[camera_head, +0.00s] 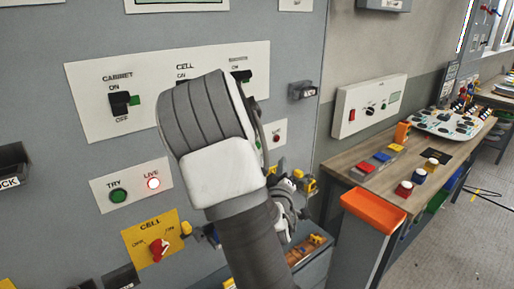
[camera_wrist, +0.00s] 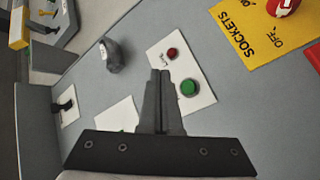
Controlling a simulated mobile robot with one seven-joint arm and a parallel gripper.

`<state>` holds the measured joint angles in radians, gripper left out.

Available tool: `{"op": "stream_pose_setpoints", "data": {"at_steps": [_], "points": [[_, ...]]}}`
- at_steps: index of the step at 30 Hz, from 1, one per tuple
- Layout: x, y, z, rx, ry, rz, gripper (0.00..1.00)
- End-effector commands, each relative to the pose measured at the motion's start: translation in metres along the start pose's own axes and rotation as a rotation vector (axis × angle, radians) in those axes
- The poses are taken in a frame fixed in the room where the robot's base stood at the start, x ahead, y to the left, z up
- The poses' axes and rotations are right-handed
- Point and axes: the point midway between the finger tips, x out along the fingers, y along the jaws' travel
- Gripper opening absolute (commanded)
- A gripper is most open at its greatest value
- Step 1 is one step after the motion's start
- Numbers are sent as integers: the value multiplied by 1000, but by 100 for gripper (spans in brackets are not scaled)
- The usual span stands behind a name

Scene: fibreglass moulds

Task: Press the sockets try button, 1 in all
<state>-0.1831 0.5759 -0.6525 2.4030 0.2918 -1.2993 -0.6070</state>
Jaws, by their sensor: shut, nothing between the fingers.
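In the wrist view, a green button (camera_wrist: 188,88) sits on a white plate (camera_wrist: 204,101) with a small dark red lamp (camera_wrist: 172,53). A yellow plate marked SOCKETS (camera_wrist: 246,42) with a red knob (camera_wrist: 284,6) is at upper right. My gripper (camera_wrist: 160,73) is shut and empty, its fingertips over the white plate just left of the green button. I cannot tell whether they touch the plate. In the head view, my arm hides most of that area; a dark red lamp (camera_head: 276,137) shows just right of it.
The head view shows another green button marked TRY (camera_head: 118,196) beside a lit LIVE lamp (camera_head: 153,183). Below is a yellow CELL plate (camera_head: 142,238) with a red knob. A CABINET switch (camera_head: 120,102) is above.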

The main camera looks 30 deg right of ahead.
Motion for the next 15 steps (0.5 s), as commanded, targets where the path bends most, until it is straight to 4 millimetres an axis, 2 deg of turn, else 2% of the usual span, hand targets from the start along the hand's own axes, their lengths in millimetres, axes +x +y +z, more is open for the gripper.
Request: {"op": "stream_pose_setpoints", "data": {"at_steps": [8,15], "points": [[8,-6,-7,0,1,-3,0],[32,-22,-25,2,1,-4,0]]}}
